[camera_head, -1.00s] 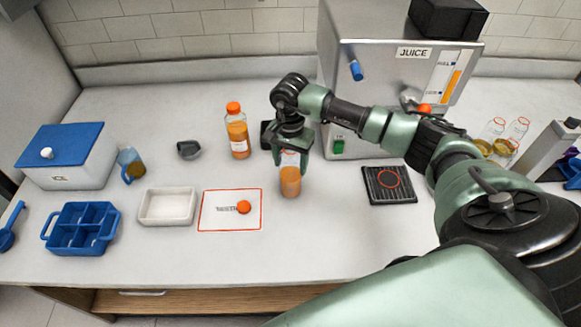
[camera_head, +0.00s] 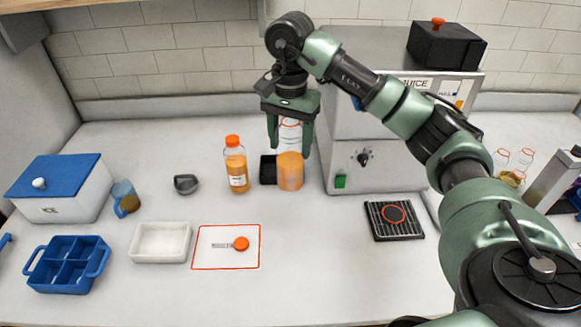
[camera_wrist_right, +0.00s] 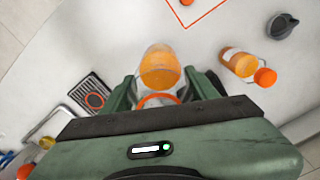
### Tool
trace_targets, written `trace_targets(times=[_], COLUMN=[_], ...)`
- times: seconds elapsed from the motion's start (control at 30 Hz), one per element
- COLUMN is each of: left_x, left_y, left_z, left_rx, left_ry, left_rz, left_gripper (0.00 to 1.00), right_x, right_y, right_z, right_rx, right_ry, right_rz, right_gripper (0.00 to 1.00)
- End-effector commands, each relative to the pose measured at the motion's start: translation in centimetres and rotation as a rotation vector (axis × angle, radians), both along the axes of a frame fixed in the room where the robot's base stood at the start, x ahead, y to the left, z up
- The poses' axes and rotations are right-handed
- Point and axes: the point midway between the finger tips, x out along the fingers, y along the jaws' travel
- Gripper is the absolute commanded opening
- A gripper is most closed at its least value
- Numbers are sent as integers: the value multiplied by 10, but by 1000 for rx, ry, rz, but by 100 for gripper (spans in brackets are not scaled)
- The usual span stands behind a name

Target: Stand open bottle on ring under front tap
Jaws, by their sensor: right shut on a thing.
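The open bottle (camera_head: 290,172) holds orange juice and has no cap. My right gripper (camera_head: 290,118) is shut on its upper part and holds it roughly upright, left of the juicer. In the right wrist view the bottle (camera_wrist_right: 160,68) sits between the fingers, its orange-rimmed mouth towards the camera. The ring (camera_head: 394,214) is a red circle on a black ribbed drip tray (camera_head: 380,232) in front of the juicer; the ring also shows in the right wrist view (camera_wrist_right: 95,101). The front tap is hidden behind my right arm. My left gripper is out of view.
The juicer (camera_head: 345,178) stands right of the bottle. A capped juice bottle (camera_head: 237,172) and a dark block (camera_head: 267,170) stand nearby. An orange cap (camera_head: 241,243) lies on a red-bordered mat (camera_head: 205,260). The counter between mat and drip tray is clear.

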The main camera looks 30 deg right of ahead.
Motion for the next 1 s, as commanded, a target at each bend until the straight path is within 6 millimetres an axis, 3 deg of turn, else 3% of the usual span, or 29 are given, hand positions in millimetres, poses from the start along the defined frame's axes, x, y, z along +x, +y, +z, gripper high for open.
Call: trace_targets(times=[0.2, 0.37, 0.47, 0.57, 0.8, 1.0], left_x=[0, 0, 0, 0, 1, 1], left_y=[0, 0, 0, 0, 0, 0], left_z=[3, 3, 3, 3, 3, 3], left_rx=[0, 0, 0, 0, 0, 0], left_ry=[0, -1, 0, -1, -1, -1], left_rz=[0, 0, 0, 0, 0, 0], left_gripper=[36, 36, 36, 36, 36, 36], right_x=[0, -1, -8, -24, -90, -135], right_y=[-1, 1, 12, 36, 98, 126], right_z=[20, 20, 11, -6, -52, -72], right_rx=[0, -1, -2, -2, 0, 0], right_ry=[-1, 2, 2, 5, 3, 1], right_rz=[-3, 8, 85, 244, 713, 956], right_gripper=[0, 0, 0, 0, 0, 0])
